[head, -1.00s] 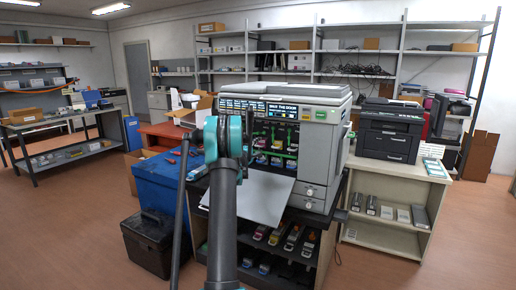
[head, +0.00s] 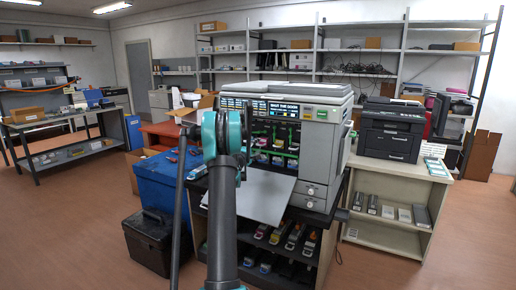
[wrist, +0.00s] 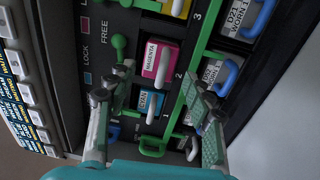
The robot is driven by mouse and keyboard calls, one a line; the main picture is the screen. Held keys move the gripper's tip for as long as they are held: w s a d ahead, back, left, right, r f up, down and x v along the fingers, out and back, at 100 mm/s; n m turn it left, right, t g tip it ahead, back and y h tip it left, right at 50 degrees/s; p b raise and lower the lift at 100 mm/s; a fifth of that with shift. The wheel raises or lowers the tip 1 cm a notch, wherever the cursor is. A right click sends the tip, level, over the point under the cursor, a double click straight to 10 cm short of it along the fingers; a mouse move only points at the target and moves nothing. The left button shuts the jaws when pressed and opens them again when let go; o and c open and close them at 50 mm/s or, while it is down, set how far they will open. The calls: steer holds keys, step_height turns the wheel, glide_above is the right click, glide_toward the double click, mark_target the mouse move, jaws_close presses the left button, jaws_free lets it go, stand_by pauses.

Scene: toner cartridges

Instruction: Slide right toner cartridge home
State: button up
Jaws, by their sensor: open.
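The grey printer (head: 322,150) stands with its front bay open and cartridges inside. In the wrist view, a magenta cartridge (wrist: 163,60) and a cyan cartridge (wrist: 151,103) face me, with a yellow one (wrist: 178,8) at the top edge. In the head view, my arm hides the gripper. I cannot tell which cartridge is the right one.
Green bars (wrist: 190,70) run between the cartridge rows, and a green knob (wrist: 118,42) stands by the "LOCK" and "FREE" marks. The lowered front panel (head: 255,198) juts out below the bay. A blue cabinet (head: 160,185) and a black case (head: 150,238) stand at left.

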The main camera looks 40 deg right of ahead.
steer(key=shift+v, duration=2.15)
